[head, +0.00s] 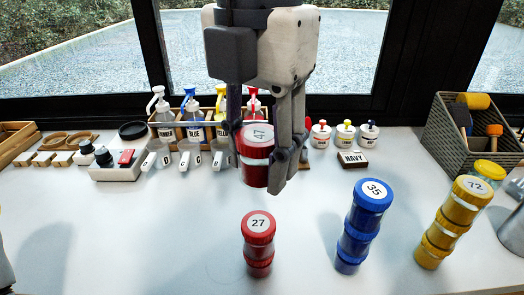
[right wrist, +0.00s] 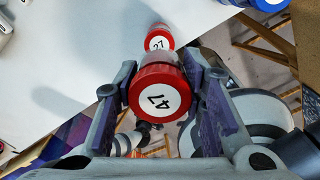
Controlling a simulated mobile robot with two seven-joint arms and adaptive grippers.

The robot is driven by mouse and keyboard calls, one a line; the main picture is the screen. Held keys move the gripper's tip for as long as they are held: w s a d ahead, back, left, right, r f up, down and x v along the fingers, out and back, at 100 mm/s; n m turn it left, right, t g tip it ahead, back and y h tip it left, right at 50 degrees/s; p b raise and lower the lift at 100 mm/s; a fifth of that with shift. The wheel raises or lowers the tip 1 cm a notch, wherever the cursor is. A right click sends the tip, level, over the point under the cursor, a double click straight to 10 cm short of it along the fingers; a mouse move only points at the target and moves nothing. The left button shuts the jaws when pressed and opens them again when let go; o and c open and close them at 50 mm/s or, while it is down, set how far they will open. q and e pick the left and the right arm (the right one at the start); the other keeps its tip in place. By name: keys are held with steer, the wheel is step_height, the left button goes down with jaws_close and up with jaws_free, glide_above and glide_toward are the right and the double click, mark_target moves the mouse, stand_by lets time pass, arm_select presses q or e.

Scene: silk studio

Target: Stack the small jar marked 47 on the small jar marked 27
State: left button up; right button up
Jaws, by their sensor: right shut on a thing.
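The small jar marked 47 (head: 254,160) is red with a white label on its lid. My right gripper (head: 263,172) is shut on it and holds it in the air above the table, behind the other red jar in the head view. Jar 47 also shows in the right wrist view (right wrist: 157,94) between the two fingers. The small jar marked 27 (head: 258,228) is red and stands on the table, at the top of a short red stack near the front. Its lid (right wrist: 158,40) shows past jar 47 in the right wrist view. My left gripper is not in view.
A blue stack topped with 35 (head: 365,225) stands right of the red one, and a yellow stack (head: 446,230) further right. A grey basket (head: 455,140) is at the back right. Pump bottles (head: 194,130) and small blocks line the back. The table left of the red stack is clear.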

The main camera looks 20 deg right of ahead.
mark_target(259, 222)
steer(key=shift+a+f, duration=0.1)
steer(key=shift+f, duration=3.3)
steer(key=shift+f, duration=0.5)
steer(key=o, duration=1.2)
steer(key=shift+o, duration=0.2)
